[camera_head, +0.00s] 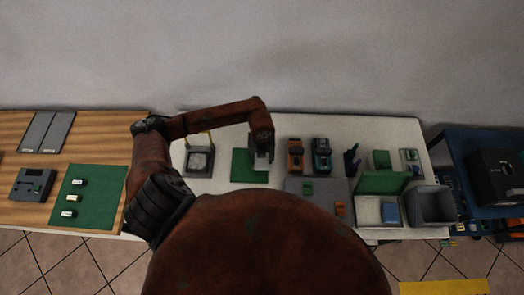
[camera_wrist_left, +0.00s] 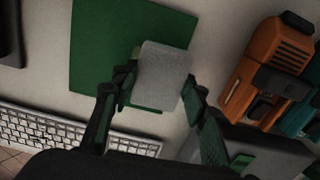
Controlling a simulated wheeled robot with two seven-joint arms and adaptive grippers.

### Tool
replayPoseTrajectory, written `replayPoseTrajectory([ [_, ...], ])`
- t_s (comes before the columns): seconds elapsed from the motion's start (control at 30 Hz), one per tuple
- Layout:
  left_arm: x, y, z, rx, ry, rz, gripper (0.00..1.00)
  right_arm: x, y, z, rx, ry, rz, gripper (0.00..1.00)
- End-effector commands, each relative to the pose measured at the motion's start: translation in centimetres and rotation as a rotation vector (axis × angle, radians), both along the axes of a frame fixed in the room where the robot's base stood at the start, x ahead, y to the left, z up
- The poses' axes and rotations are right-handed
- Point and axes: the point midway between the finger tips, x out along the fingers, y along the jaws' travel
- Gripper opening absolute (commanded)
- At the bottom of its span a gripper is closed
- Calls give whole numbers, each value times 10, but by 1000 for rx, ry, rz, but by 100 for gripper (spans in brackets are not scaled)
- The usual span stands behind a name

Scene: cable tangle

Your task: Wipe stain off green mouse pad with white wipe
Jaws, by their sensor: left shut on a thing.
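The green mouse pad (camera_head: 241,166) lies flat on the light table, and in the left wrist view the pad (camera_wrist_left: 115,50) fills the upper middle. My left gripper (camera_head: 262,148) is at the pad's right side. In the left wrist view my left gripper (camera_wrist_left: 157,84) is shut on the white wipe (camera_wrist_left: 163,72), a pale grey-white block between the two fingers. The wipe overlaps the pad's right edge; I cannot tell if it touches the pad. No stain shows on the visible part of the pad. My right gripper is not in view.
A white keyboard (camera_wrist_left: 70,132) lies beside the pad. An orange device (camera_head: 295,157) and a teal device (camera_head: 321,157) stand to the right. A grey device (camera_head: 198,162) stands to the left. Farther right are an open green-lidded box (camera_head: 382,183) and a grey bin (camera_head: 432,205).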

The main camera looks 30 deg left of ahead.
Motion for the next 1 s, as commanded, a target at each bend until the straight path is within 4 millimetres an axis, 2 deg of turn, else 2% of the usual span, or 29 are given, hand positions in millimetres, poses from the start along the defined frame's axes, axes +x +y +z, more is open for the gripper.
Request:
replayPoseTrajectory([
  [0.1, -1, -1, 12, 1, 4, -2, 22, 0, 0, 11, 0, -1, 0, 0],
  [0.6, 1, -4, 54, 0, 5, -10, 22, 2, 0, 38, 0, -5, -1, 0],
  [1.0, 1, -4, 55, 0, 6, -11, 22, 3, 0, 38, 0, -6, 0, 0],
])
